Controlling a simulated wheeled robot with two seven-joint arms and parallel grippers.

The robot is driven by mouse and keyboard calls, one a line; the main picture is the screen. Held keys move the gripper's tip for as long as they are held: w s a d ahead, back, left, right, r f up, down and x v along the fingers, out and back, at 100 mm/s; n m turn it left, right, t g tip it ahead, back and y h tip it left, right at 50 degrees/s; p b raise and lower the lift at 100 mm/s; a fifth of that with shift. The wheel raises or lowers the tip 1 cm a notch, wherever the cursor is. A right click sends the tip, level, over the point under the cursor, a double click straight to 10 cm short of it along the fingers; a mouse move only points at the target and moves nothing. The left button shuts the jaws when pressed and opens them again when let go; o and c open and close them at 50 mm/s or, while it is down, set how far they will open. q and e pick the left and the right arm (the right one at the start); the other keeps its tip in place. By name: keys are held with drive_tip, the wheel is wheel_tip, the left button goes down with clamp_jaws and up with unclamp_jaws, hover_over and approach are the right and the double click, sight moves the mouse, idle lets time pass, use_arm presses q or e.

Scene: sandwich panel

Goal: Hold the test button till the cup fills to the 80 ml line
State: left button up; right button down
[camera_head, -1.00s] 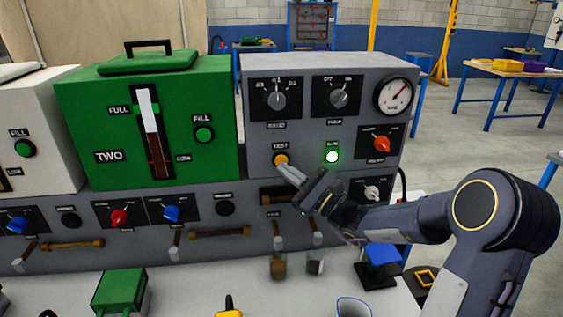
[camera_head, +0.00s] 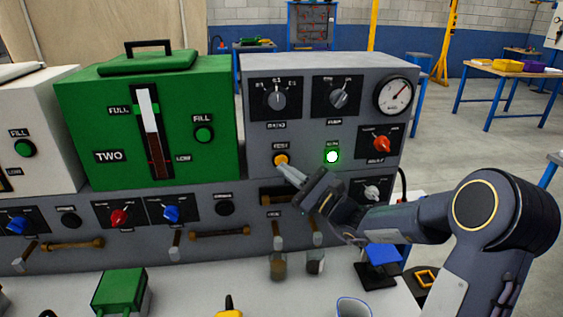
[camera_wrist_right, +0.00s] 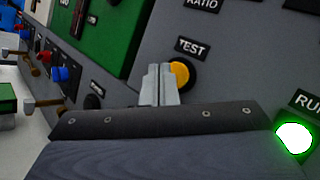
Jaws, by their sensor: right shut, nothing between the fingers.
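The yellow test button (camera_head: 281,160) is on the grey panel (camera_head: 300,140), under a dark label; it also shows in the right wrist view (camera_wrist_right: 181,74) beside the word TEST. My right gripper (camera_head: 284,169) is shut and empty. Its fingertips (camera_wrist_right: 158,72) overlap the button's edge in view; I cannot tell whether they press it. A small cup with brownish contents (camera_head: 278,266) stands below a spout on the bench. Its lines and exact level are too small to read. My left gripper is out of view.
The green run light (camera_head: 332,157) is lit right of the button. A second small container (camera_head: 315,262) stands beside the cup. A clear vessel (camera_head: 352,308), a blue-topped stand (camera_head: 380,262) and a green box (camera_head: 121,291) are on the bench. Levers and pipes project below.

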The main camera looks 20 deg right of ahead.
drive_tip(key=shift+w, duration=0.1)
idle(0.6)
drive_tip(key=shift+w+d, duration=0.1)
drive_tip(key=shift+w, duration=0.25)
drive_tip(key=shift+w+d, duration=0.1)
drive_tip(key=shift+w, duration=0.3)
idle(0.6)
drive_tip(key=shift+s+b, duration=0.1)
drive_tip(key=shift+b, duration=0.25)
drive_tip(key=shift+s+a, duration=0.2)
drive_tip(key=shift+s, duration=0.5)
drive_tip(key=shift+b, duration=0.3)
